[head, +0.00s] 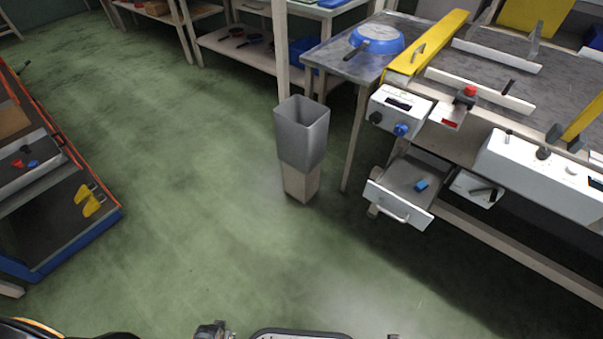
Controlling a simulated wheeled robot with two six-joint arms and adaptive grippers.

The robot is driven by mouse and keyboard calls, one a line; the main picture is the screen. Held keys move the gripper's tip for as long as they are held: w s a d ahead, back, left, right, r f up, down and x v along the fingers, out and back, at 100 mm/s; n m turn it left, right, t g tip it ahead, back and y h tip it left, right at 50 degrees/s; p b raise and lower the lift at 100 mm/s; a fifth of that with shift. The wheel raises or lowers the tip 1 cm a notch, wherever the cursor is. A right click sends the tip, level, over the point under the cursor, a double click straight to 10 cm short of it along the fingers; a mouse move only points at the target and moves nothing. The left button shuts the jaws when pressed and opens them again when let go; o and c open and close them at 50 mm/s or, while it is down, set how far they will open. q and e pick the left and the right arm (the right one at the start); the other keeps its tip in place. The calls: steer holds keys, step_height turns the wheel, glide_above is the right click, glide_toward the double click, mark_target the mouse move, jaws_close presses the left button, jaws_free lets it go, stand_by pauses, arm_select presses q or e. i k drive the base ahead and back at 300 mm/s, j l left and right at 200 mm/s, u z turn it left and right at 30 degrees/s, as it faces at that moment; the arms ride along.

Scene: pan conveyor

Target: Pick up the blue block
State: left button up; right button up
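A small blue block (421,184) lies in the open grey drawer (402,207) under the conveyor bench, at the right of the head view. The drawer is pulled out, with its white front and handle facing me. The block lies toward the drawer's right side and nothing touches it. Neither of my grippers can be made out. Only parts of my own body show along the bottom edge, far from the drawer.
A grey bin (302,133) on a wooden stand is left of the drawer. A blue pan (376,41) lies on the bench top. A white control box (399,107) overhangs the drawer. A cart (62,235) stands at left. Green floor in the middle is clear.

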mark_target(421, 186)
steer(key=z, duration=0.55)
steer(key=i+j+z, duration=0.1)
steer(key=j+z, duration=0.7)
steer(key=j, duration=0.15)
steer(key=j+z, duration=0.35)
steer(key=j, duration=0.15)
